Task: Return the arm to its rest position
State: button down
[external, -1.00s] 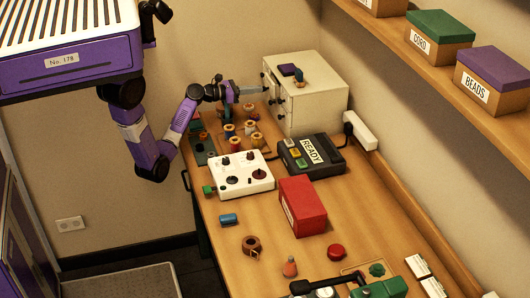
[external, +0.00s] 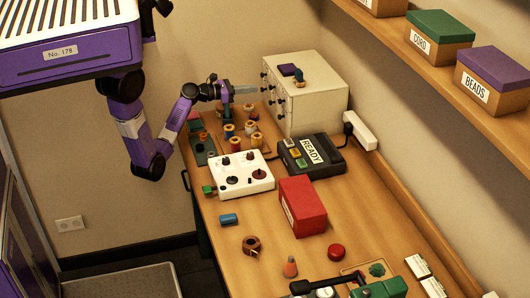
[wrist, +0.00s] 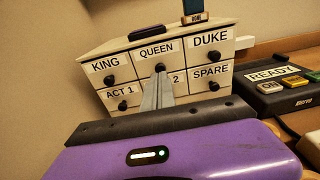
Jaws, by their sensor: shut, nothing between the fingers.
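My purple arm reaches from the left over the back end of the table. My gripper (external: 258,89) is shut and empty, its fingers pointing at the front of the white drawer cabinet (external: 318,105). In the wrist view the grey fingers (wrist: 158,92) stand in front of the cabinet, with the tip just below the QUEEN drawer (wrist: 157,51) knob. I cannot tell whether the fingertips touch the cabinet. The KING (wrist: 105,65), QUEEN and DUKE (wrist: 208,42) drawers look closed.
Below my arm are several thread spools (external: 235,142) and a white control box (external: 238,182). A black READY box (external: 325,160) and a red box (external: 302,205) stand to the right. Free air lies left of the table.

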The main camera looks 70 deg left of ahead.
jog(key=s+b, duration=0.1)
jog(key=s, duration=0.8)
jog(key=shift+a+r, duration=0.2)
